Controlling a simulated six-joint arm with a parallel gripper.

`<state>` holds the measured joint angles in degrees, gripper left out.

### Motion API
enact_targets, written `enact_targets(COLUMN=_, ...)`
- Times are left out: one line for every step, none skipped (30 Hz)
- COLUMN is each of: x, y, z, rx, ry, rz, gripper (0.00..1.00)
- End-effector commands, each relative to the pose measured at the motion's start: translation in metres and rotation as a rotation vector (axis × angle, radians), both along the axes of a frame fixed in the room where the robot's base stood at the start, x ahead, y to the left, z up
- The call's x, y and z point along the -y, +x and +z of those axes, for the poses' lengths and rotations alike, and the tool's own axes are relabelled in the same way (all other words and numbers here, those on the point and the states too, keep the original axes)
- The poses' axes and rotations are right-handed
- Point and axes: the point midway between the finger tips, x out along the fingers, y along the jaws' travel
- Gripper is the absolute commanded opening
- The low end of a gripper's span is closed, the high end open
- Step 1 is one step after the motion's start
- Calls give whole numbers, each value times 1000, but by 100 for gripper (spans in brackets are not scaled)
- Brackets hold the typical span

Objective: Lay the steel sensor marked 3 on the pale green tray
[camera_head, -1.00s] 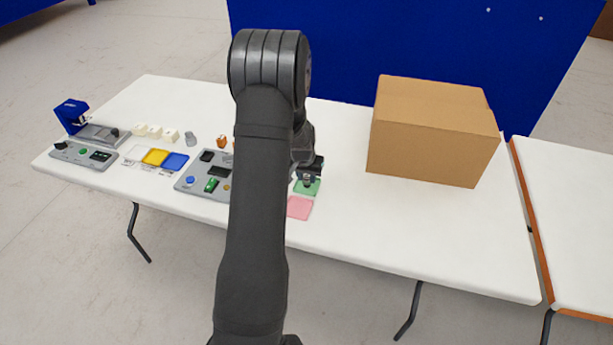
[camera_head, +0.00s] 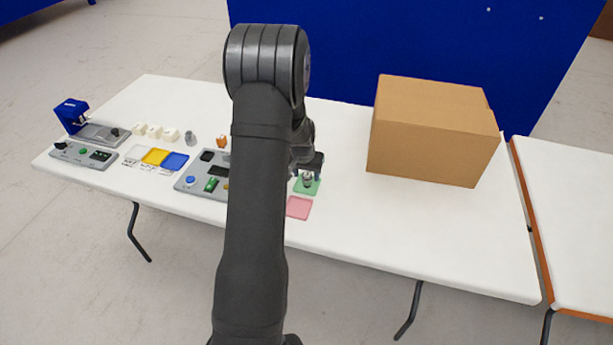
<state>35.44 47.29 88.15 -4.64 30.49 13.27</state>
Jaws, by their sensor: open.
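The pale green tray (camera_head: 312,189) lies on the table just right of my arm. A small steel piece (camera_head: 307,177) sits on it, upright; its marking is too small to read. My gripper (camera_head: 311,172) is open just above the steel piece, partly hidden by my own wrist. I cannot tell whether the fingers touch the piece. Another grey metal piece (camera_head: 190,138) stands on the table further left, also with no readable mark.
A pink tray (camera_head: 299,207) lies in front of the green one. White, yellow (camera_head: 155,157) and blue trays and control panels (camera_head: 188,184) are on the left. A large cardboard box (camera_head: 433,130) stands at the back right. The table's front right is clear.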

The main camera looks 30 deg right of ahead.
Motion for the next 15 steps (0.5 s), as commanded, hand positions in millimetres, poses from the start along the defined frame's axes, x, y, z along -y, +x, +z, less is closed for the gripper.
enact_targets(x=-1, y=-1, z=10, rx=3, ry=-1, rz=0, gripper=52)
enact_targets(x=-2, y=-2, z=16, rx=3, ry=-1, rz=0, gripper=52)
enact_targets(x=-4, y=-3, z=23, rx=4, ry=-2, rz=0, gripper=52)
enact_targets(x=-5, y=-4, z=29, rx=4, ry=-2, rz=0, gripper=52)
enact_targets(x=-6, y=-6, z=35, rx=3, ry=-1, rz=0, gripper=52)
enact_targets(x=-7, y=-7, z=43, rx=4, ry=-2, rz=0, gripper=52)
enact_targets(x=-8, y=-8, z=48, rx=4, ry=-2, rz=0, gripper=52)
enact_targets(x=-9, y=-9, z=54, rx=3, ry=-1, rz=0, gripper=52)
enact_targets(x=-10, y=-10, z=61, rx=4, ry=-2, rz=0, gripper=52)
enact_targets(x=-11, y=-11, z=66, rx=4, ry=-2, rz=0, gripper=52)
enact_targets(x=-13, y=-12, z=71, rx=2, ry=-2, rz=0, gripper=52)
enact_targets(x=-14, y=-14, z=77, rx=2, ry=-2, rz=1, gripper=52)
enact_targets(x=-14, y=-14, z=81, rx=2, ry=-2, rz=1, gripper=52)
enact_targets(x=-15, y=-15, z=84, rx=1, ry=-2, rz=1, gripper=52)
enact_targets(x=-16, y=-16, z=89, rx=1, ry=-1, rz=1, gripper=52)
